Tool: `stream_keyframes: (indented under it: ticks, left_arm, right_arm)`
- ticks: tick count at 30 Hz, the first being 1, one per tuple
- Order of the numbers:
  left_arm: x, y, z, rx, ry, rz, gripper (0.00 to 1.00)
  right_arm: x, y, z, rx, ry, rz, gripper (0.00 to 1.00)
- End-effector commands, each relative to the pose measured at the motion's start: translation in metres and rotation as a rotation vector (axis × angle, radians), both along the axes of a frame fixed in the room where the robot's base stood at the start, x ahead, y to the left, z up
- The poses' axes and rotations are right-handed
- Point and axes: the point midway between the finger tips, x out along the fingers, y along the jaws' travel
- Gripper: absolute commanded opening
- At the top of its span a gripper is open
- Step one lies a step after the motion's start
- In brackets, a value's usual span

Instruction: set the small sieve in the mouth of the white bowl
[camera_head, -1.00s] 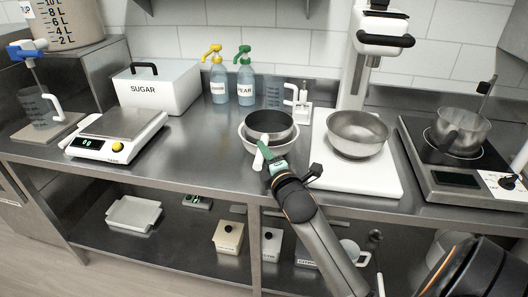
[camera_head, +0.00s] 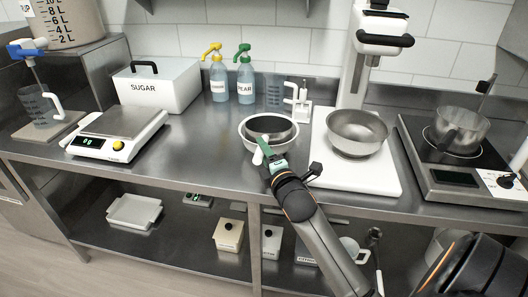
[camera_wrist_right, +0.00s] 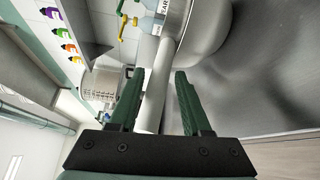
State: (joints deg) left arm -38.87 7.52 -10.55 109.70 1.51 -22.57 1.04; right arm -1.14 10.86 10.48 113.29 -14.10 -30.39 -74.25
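The small sieve, a dark round pan shape (camera_head: 270,125), sits inside the mouth of the white bowl (camera_head: 246,138), with the bowl's pale rim around it. Its white handle (camera_head: 259,157) points toward the front edge of the counter. In the right wrist view the handle (camera_wrist_right: 152,105) lies between the fingers. My right gripper (camera_head: 270,150) has green fingers at the bowl's near side. In the wrist view its fingers (camera_wrist_right: 158,85) stand apart, wider than the handle, with a gap visible on one side. My left gripper is not in view.
A metal bowl (camera_head: 357,128) stands on the white stand base (camera_head: 372,180) to the right. A hotplate with a pot (camera_head: 462,128) is further right. The scale (camera_head: 112,130) and the sugar box (camera_head: 152,95) stand left. Counter between scale and white bowl is clear.

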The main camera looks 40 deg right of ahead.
Motion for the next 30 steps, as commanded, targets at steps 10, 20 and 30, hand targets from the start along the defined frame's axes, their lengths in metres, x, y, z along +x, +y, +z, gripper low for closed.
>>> stream_keyframes:
  ticks: [10, 20, 30]
  left_arm:
    - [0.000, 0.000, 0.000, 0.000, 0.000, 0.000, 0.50]
    - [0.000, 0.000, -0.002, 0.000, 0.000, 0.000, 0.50]
    - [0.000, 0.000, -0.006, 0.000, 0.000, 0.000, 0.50]
  right_arm:
    - [0.000, 0.000, -0.003, 0.004, 0.006, -0.001, 0.64]
    - [-0.031, 0.011, -0.001, 0.002, 0.006, 0.001, 0.64]
    - [-0.093, 0.031, 0.004, 0.003, 0.005, 0.000, 0.64]
